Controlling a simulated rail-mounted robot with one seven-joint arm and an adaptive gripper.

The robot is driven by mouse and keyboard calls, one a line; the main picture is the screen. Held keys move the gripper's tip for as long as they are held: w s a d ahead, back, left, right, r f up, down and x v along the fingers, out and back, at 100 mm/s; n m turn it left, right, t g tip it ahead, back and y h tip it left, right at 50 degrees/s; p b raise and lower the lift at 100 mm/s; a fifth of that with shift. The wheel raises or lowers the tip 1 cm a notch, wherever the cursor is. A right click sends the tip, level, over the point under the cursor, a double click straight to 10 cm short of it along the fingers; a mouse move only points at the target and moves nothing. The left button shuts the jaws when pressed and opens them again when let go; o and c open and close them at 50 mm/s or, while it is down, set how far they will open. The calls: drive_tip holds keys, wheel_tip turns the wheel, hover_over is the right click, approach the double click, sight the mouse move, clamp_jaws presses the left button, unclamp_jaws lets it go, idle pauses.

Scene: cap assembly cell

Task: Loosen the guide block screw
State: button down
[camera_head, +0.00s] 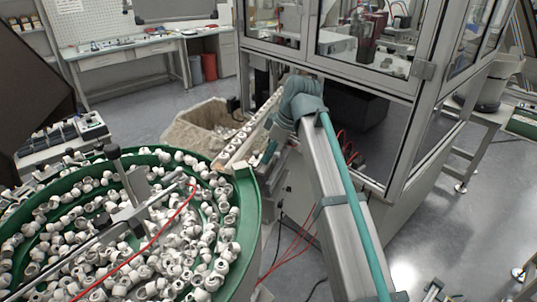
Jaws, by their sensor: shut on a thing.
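My arm reaches from the lower right up to the feed rail and bends down at its far end. My gripper's fingers cannot be made out; the bend of my arm and the rail-side parts cover that area. The guide block and its screw are too small or hidden to pick out. The feed rail (232,151) carries a row of white caps and runs from the bowl's rim toward the glazed cabinet. Small grey and teal parts (267,153) show beside the rail, just below the bend of my arm; I cannot tell what they are.
A green-rimmed feeder bowl (249,200) full of white caps fills the lower left, with a metal bracket (131,211) over it. The framed cabinet (365,75) stands close behind my arm. Red cables (295,243) hang beside the bowl. Open floor (440,225) lies at right.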

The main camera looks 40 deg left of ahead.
drive_tip(key=n, duration=0.2)
drive_tip(key=n+g+h, duration=0.1)
drive_tip(key=n, duration=0.1)
drive_tip(key=shift+w+a+n+g+b, duration=0.1)
drive_tip(key=shift+w+n+g+b, duration=0.1)
drive_tip(key=shift+n+g+b, duration=0.15)
drive_tip(key=shift+n, duration=0.25)
drive_tip(key=c, duration=1)
unclamp_jaws()
drive_tip(key=shift+c, duration=0.2)
drive_tip(key=v, duration=0.7)
drive_tip(key=shift+r, duration=0.25)
drive_tip(key=shift+w, duration=0.1)
